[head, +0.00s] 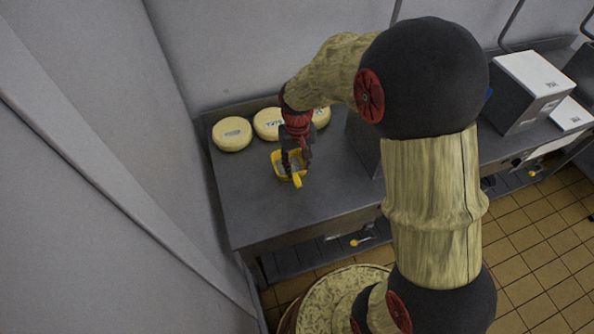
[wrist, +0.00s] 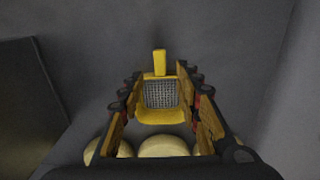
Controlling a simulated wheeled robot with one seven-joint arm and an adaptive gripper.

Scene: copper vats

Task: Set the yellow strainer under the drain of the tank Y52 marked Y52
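The yellow strainer (head: 278,165) sits on the grey metal bench near its left end, its handle toward the bench's front edge. In the wrist view the strainer (wrist: 160,116) shows its grey mesh, with the handle at the top of the picture. My gripper (head: 295,158) is low over the strainer, pointing down. In the wrist view its fingers (wrist: 159,80) are spread, one on each side of the strainer; I cannot tell whether they touch it. Box-shaped tanks (head: 533,72) stand at the right; I cannot read Y52 on any label. No drain shows clearly.
Several pale round cheeses (head: 232,134) with labels lie along the back of the bench (head: 250,205). A grey metal box (head: 362,143) stands right of my gripper, partly behind my arm. Small yellow-tipped fittings (head: 361,241) show below the bench front. Tiled floor (head: 540,235) is clear at right.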

